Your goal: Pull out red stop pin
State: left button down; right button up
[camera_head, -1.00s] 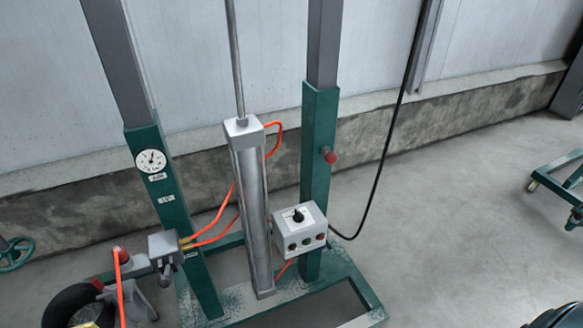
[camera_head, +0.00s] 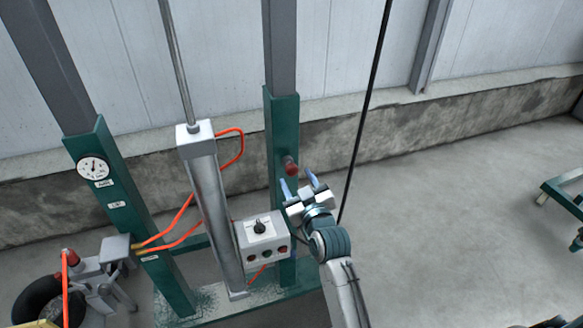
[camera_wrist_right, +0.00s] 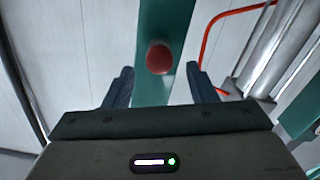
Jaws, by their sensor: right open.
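The red stop pin (camera_head: 290,166) sticks out of the right green post (camera_head: 284,125) of the lift frame. My right gripper (camera_head: 300,186) is open and empty, just below and in front of the pin in the head view. In the right wrist view the pin's round red head (camera_wrist_right: 159,58) lies ahead, roughly midway between the two open fingers (camera_wrist_right: 159,85), in front of the green post. The fingers do not appear to touch it. My left gripper is not in view.
A control box (camera_head: 263,240) with a knob and buttons stands close left of my right arm. A metal cylinder (camera_head: 210,205) and orange hoses (camera_head: 182,212) are further left. A black cable (camera_head: 366,110) hangs to the right.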

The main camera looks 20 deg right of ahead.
aim_at(294, 173)
jog(key=w, duration=0.5)
jog(key=shift+p, duration=0.35)
